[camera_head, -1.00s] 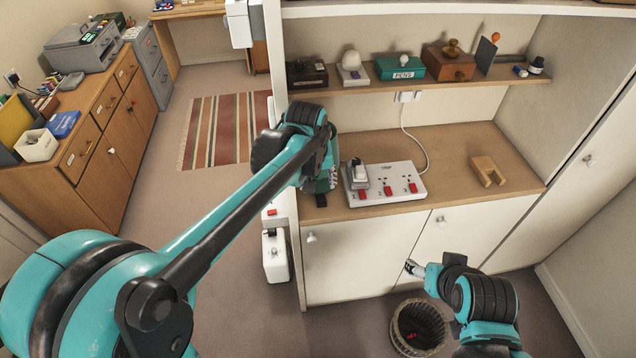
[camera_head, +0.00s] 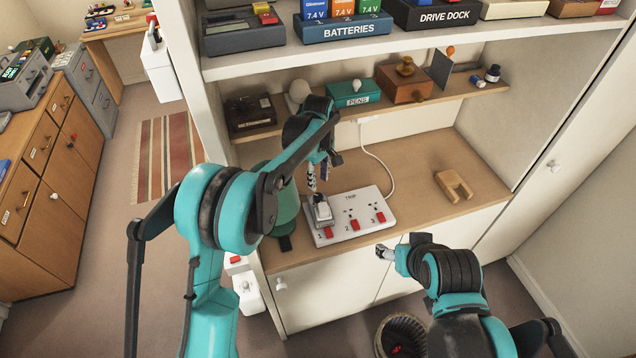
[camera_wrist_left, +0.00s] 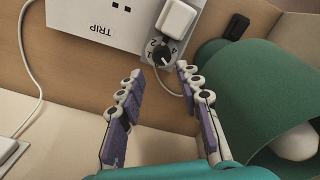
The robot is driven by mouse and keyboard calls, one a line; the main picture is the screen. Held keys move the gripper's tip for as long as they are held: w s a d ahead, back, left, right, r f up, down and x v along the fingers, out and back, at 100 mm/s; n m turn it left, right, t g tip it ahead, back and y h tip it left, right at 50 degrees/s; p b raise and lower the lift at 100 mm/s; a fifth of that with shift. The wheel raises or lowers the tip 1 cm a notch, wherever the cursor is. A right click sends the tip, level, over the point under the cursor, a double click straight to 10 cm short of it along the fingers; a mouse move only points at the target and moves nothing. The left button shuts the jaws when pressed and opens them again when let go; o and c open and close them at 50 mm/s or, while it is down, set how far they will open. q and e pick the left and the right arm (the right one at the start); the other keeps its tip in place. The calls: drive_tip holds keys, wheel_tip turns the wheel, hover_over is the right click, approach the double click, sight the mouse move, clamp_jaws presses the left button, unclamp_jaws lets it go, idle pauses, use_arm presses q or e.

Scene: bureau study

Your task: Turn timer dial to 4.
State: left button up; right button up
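The timer dial (camera_wrist_left: 162,54) is a small black knob ringed by digits on a grey timer unit (camera_wrist_left: 166,62), with a white plug (camera_wrist_left: 177,18) beside it. Its pointer setting is too small to read surely. In the head view, the timer unit (camera_head: 322,213) sits at the left end of a white power strip (camera_head: 346,205); the dial cannot be made out there. My left gripper (camera_wrist_left: 160,76) is open and empty, its fingertips either side of and just short of the dial. In the head view it is above the timer (camera_head: 318,180). My right gripper (camera_head: 384,252) hangs low in front of the cabinet.
A green lamp shade (camera_wrist_left: 235,85) with a white bulb stands close beside my left gripper. A white cord (camera_head: 387,172) runs up from the strip. A shelf (camera_head: 430,101) overhangs the desktop. A wooden stand (camera_head: 454,184) is at right; the desktop between is clear.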

sight(318, 195)
use_arm(q)
wheel_tip(318, 195, down, 7)
drive_tip(key=shift+s+f+b, duration=0.1)
drive_tip(key=shift+s+b, duration=0.05)
drive_tip(key=shift+b, duration=0.3)
drive_tip(key=shift+s, duration=0.1)
clamp_jaws()
